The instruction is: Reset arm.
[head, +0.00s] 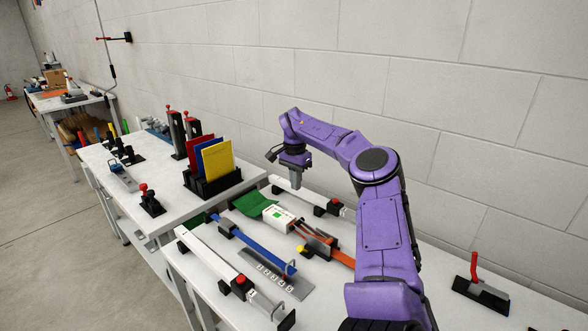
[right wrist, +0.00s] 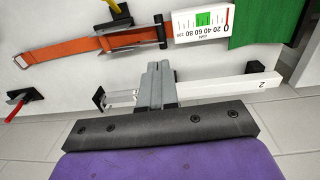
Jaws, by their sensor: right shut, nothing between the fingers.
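My right arm, purple, comes in from the lower right in the head view and bends over the near table. Its gripper (head: 296,184) points down over the back of that table and is shut and empty. In the right wrist view the grey fingers (right wrist: 158,72) are together, in front of a white bar marked 2 (right wrist: 232,88). That bar also shows beneath the gripper in the head view (head: 315,197). I cannot tell how far apart they are. My left gripper is not in view.
The near table holds a white box with a green label (head: 279,217), a green cloth (head: 255,204), an orange strap (right wrist: 70,51), a blue strap (head: 250,241) and a front white bar (head: 210,254). Coloured plates (head: 217,162) stand in a black rack. A block wall is behind.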

